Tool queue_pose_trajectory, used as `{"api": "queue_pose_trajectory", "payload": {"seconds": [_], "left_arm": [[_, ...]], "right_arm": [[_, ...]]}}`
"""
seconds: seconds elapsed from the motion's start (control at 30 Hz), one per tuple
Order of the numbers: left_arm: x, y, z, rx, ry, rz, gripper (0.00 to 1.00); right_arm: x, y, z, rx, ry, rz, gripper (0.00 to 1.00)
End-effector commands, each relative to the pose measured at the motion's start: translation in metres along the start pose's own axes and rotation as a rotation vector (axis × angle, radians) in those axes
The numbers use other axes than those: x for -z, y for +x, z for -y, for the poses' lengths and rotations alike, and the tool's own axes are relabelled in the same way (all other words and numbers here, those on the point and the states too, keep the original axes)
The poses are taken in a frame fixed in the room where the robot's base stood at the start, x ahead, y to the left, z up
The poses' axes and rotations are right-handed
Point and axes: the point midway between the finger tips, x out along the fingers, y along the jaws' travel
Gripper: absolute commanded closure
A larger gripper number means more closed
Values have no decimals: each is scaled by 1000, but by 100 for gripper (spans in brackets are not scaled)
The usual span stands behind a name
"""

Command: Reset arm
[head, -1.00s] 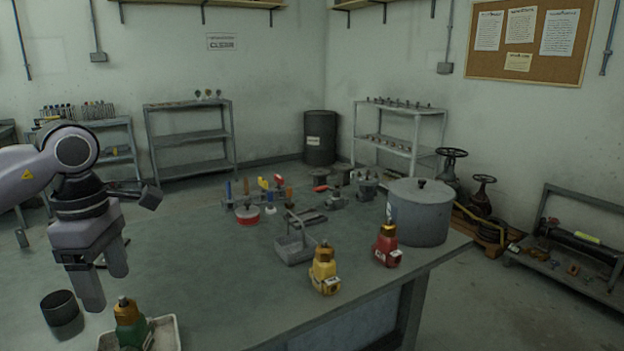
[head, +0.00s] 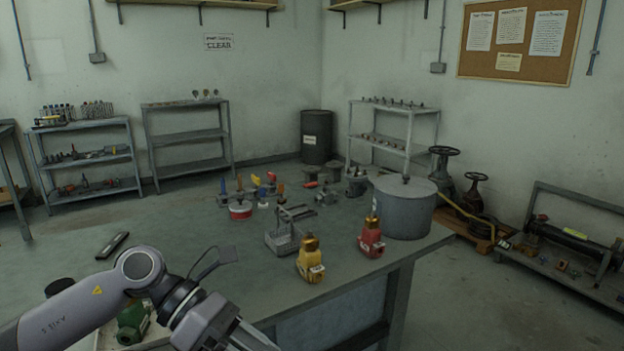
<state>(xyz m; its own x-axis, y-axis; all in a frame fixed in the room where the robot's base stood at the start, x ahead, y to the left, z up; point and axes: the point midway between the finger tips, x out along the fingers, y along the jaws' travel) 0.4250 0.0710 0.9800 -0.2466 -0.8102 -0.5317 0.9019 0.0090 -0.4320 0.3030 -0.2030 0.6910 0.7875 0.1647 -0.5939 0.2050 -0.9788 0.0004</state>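My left arm comes in from the lower left. My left gripper (head: 245,340) points down and right at the bottom edge, and its fingertips are cut off. I cannot tell whether it is open or shut. It is in front of the workbench's near edge, to the right of a green bottle-shaped object (head: 133,325) that the arm partly hides. My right gripper is not in view.
A dark flat object (head: 112,245) lies at left. A tray (head: 108,337) is partly hidden.

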Motion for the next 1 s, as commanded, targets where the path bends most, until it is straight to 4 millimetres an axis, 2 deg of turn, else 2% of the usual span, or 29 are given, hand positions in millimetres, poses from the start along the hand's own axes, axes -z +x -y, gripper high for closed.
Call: {"api": "queue_pose_trajectory", "payload": {"seconds": [0.03,0.1,0.23,0.4,0.57,0.67,0.77,0.87,1.0], "left_arm": [[-7,15,8,54,-53,94,33],[-19,27,17,115,-138,230,33],[-39,39,26,222,-324,478,33],[-53,35,22,348,-619,791,33],[-43,23,2,445,-940,1071,33],[-23,15,-16,496,-1159,1238,33],[8,10,-34,537,-1389,1398,33],[49,10,-49,563,-1627,1553,33],[122,17,-60,581,-1975,1759,33]], "right_arm": [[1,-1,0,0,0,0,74],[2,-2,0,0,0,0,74],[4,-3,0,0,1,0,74],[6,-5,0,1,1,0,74],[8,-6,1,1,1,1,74],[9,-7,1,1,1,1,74],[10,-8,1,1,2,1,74],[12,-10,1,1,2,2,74],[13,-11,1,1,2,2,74]]}}
